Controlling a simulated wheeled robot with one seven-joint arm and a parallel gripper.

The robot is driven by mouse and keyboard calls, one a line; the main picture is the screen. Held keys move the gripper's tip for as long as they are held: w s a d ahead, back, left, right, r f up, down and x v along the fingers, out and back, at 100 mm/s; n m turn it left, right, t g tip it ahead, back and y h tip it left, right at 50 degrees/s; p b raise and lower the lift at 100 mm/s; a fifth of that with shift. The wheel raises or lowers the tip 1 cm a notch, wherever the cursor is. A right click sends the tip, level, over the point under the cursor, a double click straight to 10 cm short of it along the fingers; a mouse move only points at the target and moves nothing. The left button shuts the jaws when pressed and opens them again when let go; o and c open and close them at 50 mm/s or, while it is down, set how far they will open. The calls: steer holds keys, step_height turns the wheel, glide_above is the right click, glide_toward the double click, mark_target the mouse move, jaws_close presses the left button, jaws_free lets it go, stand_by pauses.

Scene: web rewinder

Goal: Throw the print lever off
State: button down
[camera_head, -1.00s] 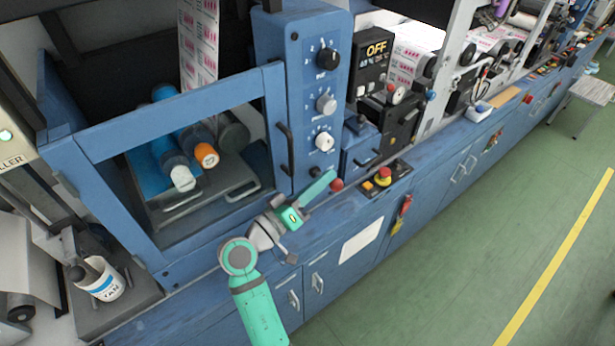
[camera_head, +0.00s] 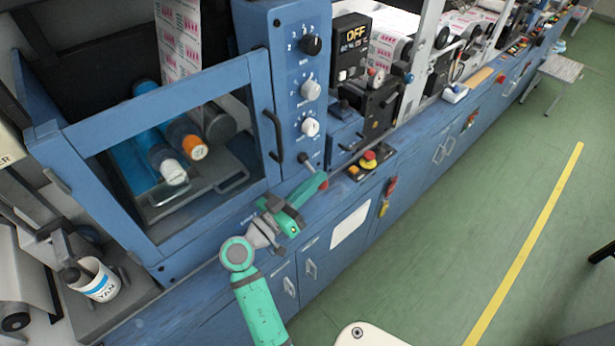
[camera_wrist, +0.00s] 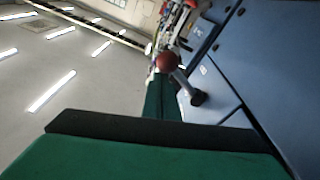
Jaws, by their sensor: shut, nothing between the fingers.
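The print lever is a grey rod with a red ball knob (camera_head: 324,186) on the front of the blue machine, below the column of dials. In the head view its rod slants down and right from its mount, and the fingertips partly cover the knob. My green gripper (camera_head: 318,182) is shut and empty, its tips at the knob; I cannot tell if they touch. In the wrist view the knob (camera_wrist: 167,62) shows just beyond the shut fingers (camera_wrist: 162,98), with the rod running to a dark mount (camera_wrist: 197,98) on the blue panel.
A red and yellow stop button (camera_head: 368,160) sits on the ledge to the right of the lever. A framed window guard (camera_head: 180,155) with a dark handle stands to the left. The green floor at the right is clear near the machine.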

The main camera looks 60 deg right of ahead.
steer(key=shift+f, duration=0.35)
steer(key=shift+w+f, duration=0.1)
steer(key=shift+w, duration=0.05)
steer(key=v, duration=1)
steer(key=shift+r, duration=0.3)
steer(key=shift+w, duration=0.15)
stand_by(0.4)
